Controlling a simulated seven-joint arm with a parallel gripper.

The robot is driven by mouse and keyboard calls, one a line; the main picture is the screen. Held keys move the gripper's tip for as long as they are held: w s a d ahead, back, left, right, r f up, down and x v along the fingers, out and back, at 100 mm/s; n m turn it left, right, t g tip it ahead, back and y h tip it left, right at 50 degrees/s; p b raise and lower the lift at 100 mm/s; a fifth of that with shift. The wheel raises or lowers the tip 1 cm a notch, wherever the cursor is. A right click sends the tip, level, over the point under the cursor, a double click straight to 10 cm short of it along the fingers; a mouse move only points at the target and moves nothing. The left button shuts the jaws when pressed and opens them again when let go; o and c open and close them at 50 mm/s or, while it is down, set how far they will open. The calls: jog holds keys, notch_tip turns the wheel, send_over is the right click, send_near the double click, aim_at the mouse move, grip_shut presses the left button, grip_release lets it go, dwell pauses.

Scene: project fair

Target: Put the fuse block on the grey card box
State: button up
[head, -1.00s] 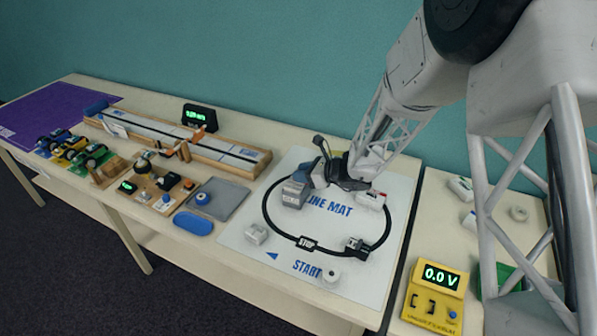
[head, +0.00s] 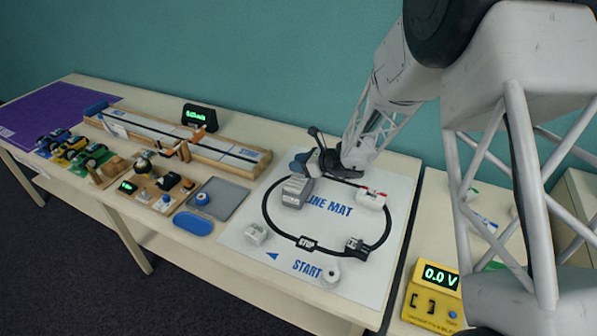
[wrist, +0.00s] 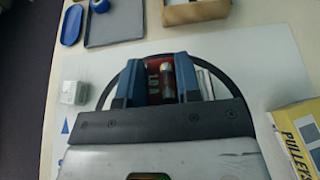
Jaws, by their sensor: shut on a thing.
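My gripper (wrist: 161,85) has its blue fingers shut on the fuse block (wrist: 158,70), a small block with red and dark faces, pale figures and a metal cylinder, in the wrist view. In the head view my gripper (head: 303,164) is over the back left part of the white line mat. The fuse block cannot be made out there. A grey box (head: 295,191) with a pale label, which looks like the grey card box, stands on the mat just below and in front of the gripper. I cannot tell the gap between them.
The line mat (head: 270,255) has a black loop. A white block with red (head: 372,198), a small dark block (head: 355,245), a clear box (head: 256,234) and a white roll (head: 330,273) stand on it. A grey tray (head: 222,196) lies left. A yellow pulleys box (wrist: 300,135) shows at right.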

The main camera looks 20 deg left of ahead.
jog(key=shift+f, duration=1.75)
jog(key=shift+f, duration=0.15)
jog(key=o, duration=0.9)
jog(key=shift+w+d+r, duration=0.1)
jog(key=shift+d+r, duration=0.3)
jog(key=shift+d, duration=0.1)
jog(key=v, duration=1.1)
jog(key=shift+f, duration=0.1)
